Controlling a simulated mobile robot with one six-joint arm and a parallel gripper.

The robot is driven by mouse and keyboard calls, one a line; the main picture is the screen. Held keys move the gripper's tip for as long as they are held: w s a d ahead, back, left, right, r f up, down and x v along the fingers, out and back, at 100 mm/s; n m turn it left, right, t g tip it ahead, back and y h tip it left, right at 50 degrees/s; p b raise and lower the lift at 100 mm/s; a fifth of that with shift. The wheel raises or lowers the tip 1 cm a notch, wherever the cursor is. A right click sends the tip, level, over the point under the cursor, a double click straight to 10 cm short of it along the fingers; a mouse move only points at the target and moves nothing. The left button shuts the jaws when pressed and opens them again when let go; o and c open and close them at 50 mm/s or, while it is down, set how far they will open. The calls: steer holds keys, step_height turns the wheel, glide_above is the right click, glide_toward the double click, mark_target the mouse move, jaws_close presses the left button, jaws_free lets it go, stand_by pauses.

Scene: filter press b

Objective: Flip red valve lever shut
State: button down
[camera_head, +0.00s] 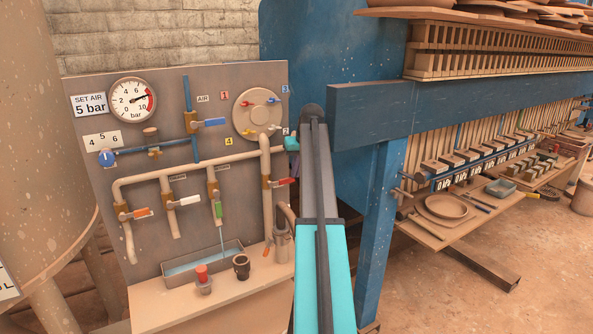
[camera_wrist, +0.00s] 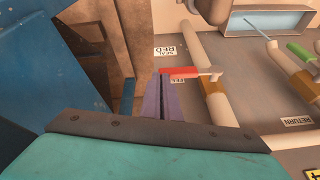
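The red valve lever (camera_head: 286,181) is on the rightmost pipe of the grey panel and points right, crosswise to that pipe. It also shows in the wrist view (camera_wrist: 178,72), again lying across the pipe. My gripper (camera_wrist: 163,80) shows there as two purple fingers close together with only a thin dark line between them. Their tips are beside the free end of the red lever, with nothing seen between them. I cannot tell whether they touch it.
Orange (camera_head: 136,213), white (camera_head: 184,201) and green (camera_head: 218,210) levers sit on pipes to the left. A blue lever (camera_head: 208,122) is above. Below is a water trough (camera_head: 203,262). A blue press post (camera_head: 383,230) stands close on the right.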

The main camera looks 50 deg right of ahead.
steer(key=shift+s+f, duration=0.25)
steer(key=shift+f, duration=0.25)
steer(key=b+v, duration=0.3)
steer(key=v, duration=1.1)
steer(key=shift+w+r, duration=0.3)
steer(key=shift+r, duration=0.1)
steer(key=shift+r, duration=0.1)
step_height(320, 180, up, 9)
steer(key=p, duration=0.9)
steer(key=shift+r+p, duration=0.45)
steer(key=shift+p, duration=0.05)
steer(key=shift+f, duration=0.1)
steer(key=shift+s, duration=0.7)
